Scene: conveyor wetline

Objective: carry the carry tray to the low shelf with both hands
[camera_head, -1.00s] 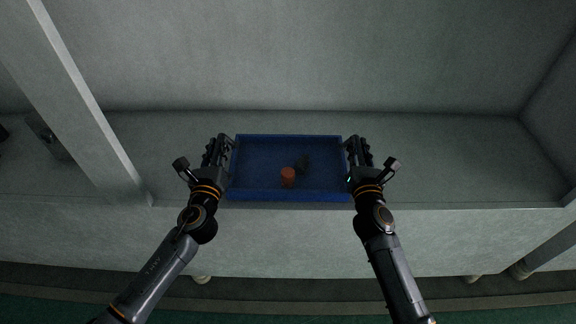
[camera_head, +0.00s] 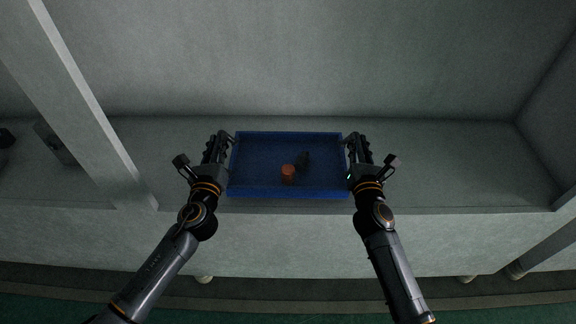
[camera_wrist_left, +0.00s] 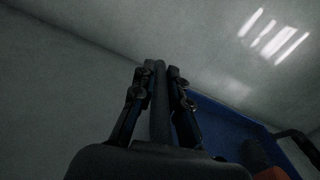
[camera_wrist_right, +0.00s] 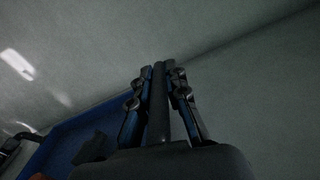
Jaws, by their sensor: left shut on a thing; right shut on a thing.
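The blue carry tray (camera_head: 310,193) is level in the head view, above the pale grey shelf surface, with its near side close to the shelf's front edge. An orange cylinder (camera_head: 288,172) and a small dark object (camera_head: 304,160) are in it. My left gripper (camera_head: 222,142) is shut on the tray's left handle, a dark bar (camera_wrist_left: 159,105) between the fingers in the left wrist view. My right gripper (camera_head: 354,144) is shut on the right handle, whose bar (camera_wrist_right: 157,105) shows in the right wrist view. I cannot tell whether the tray's underside touches the shelf.
The grey shelf (camera_head: 450,165) is bare to the right of the tray. A pale upright post (camera_head: 85,105) stands to the left, with a grey box-like object (camera_head: 53,143) behind it. A grey wall (camera_head: 330,60) closes the back.

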